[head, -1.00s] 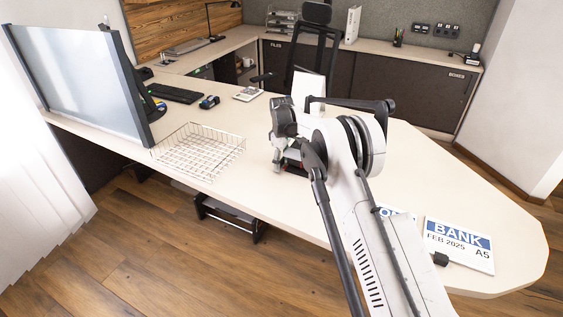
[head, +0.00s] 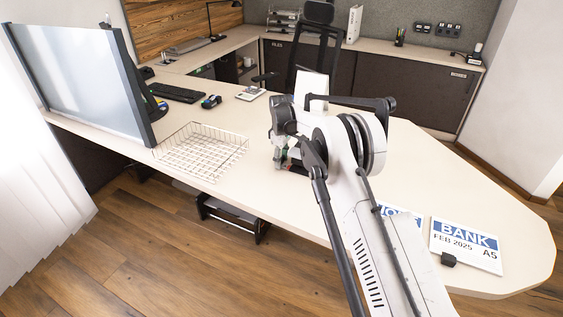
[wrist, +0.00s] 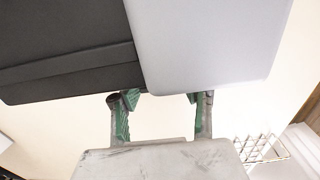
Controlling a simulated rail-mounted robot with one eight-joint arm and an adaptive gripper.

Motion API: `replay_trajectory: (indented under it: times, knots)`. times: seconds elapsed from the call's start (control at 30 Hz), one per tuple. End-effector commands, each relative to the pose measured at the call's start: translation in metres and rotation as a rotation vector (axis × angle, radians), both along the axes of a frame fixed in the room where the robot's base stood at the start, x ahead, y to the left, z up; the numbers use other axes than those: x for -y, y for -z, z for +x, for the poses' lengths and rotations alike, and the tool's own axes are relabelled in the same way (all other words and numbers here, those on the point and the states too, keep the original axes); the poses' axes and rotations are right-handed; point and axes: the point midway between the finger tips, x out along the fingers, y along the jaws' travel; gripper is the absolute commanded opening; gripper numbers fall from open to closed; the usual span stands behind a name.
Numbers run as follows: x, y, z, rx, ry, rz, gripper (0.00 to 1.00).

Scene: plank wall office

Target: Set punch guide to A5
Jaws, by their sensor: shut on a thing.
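My gripper (head: 288,160) is low over the desk, right of the wire basket, mostly hidden by my arm in the head view. In the wrist view its two green-padded fingers (wrist: 160,105) stand apart, their tips at the edge of a dark, ridged body (wrist: 65,55) beside a pale grey panel (wrist: 208,40). These look like parts of the punch, seen very close. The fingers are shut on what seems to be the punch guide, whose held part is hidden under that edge. No size marks on it are visible. A BANK sheet (head: 466,246) marked A5 lies at the right.
The wire basket (head: 202,150) is left of my gripper and shows at the right in the wrist view (wrist: 262,148). Another sheet (head: 401,214) lies partly behind my arm. A frosted screen (head: 85,80) stands at the left.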

Motion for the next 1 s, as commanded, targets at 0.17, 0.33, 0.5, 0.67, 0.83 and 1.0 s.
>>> replay_trajectory:
  times: [0.17, 0.33, 0.5, 0.67, 0.83, 1.0]
  knots:
    - [-0.001, 0.001, 0.0, 0.0, -0.001, 0.0, 0.0]
    - [-0.001, 0.0, 0.0, -0.001, -0.001, 0.001, 0.4]
    - [-0.001, 0.0, 0.0, -0.001, -0.001, 0.0, 0.56]
    - [0.0, 0.0, 0.0, 0.0, -0.001, 0.0, 0.56]
    - [0.0, -0.008, 0.0, 0.0, -0.001, 0.0, 0.56]
    - [0.0, -0.034, -0.001, 0.0, -0.001, 0.0, 0.56]
